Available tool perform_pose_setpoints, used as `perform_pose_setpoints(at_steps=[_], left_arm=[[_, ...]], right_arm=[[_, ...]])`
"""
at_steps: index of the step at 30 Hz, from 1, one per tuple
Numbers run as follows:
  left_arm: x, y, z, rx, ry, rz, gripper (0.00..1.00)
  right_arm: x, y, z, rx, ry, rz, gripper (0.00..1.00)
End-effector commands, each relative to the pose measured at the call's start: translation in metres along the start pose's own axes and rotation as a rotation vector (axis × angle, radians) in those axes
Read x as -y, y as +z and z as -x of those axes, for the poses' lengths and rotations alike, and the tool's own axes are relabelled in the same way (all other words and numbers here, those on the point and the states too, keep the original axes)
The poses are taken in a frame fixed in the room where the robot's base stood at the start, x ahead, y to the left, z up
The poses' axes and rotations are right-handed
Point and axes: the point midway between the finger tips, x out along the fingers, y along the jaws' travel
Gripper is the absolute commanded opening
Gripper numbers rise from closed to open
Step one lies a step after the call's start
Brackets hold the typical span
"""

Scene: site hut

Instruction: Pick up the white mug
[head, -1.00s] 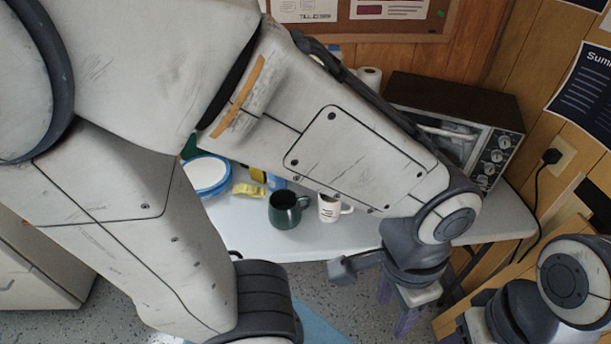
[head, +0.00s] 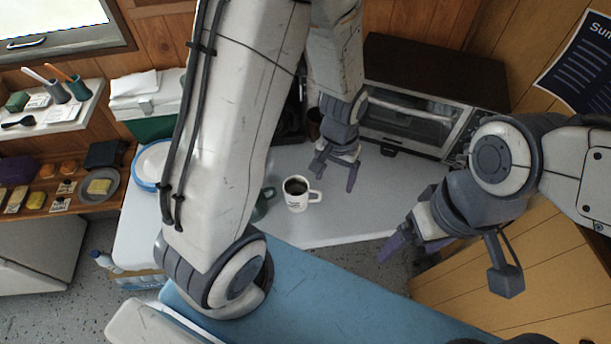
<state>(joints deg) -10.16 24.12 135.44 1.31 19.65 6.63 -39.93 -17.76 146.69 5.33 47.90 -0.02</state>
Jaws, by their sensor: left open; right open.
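The white mug (head: 296,203) stands upright on the pale table (head: 340,221), with dark contents and its handle toward the right. A green mug (head: 261,207) is just left of it, mostly hidden behind my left arm. My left gripper (head: 336,176) is open and empty, pointing down, up and to the right of the white mug and apart from it. My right gripper (head: 412,252) is open and empty near the table's right front edge, well to the right of the mug.
A dark-topped oven (head: 430,85) stands at the table's back right. A blue-rimmed white plate (head: 153,163) and a green-and-white box (head: 147,105) are at the left, beside a wooden shelf with small items. A blue surface (head: 310,290) lies in front. The table right of the mug is clear.

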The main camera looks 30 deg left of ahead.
Motion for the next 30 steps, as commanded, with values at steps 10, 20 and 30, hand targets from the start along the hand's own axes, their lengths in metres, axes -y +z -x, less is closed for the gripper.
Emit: perform_pose_setpoints(at_steps=[10, 20, 30], left_arm=[[0.051, -0.015, -0.055, 0.015, -0.011, 0.180, 0.83], [0.050, -0.015, -0.098, 0.014, -0.011, 0.177, 0.83], [0.051, -0.016, -0.128, 0.016, -0.011, 0.175, 0.83]], right_arm=[[0.001, -0.001, 0.018, 0.000, 0.000, 0.000, 0.87], [0.002, -0.001, 0.021, 0.000, 0.000, 0.000, 0.87], [0.002, -0.002, 0.032, 0.000, 0.000, 0.000, 0.87]])
